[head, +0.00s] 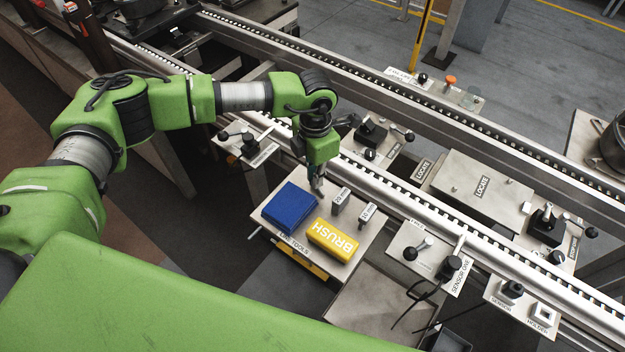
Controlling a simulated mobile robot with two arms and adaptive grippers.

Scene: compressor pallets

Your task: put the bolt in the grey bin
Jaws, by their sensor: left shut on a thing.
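My left gripper (318,186) points down over the back edge of the tool shelf, just right of the blue block. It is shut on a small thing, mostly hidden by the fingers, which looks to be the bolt. No other bolt can be made out. A dark grey open box (449,341), seemingly the grey bin, is cut off by the bottom edge, below and right of the gripper. My right gripper is not in view.
The tool shelf (325,271) holds a blue block (289,205), a yellow brush block (333,240) and two small labelled blocks. Conveyor rails (440,213) run diagonally behind it. Sensor plates with black knobs (451,264) stand to the right. A bare plate (375,310) lies below the shelf.

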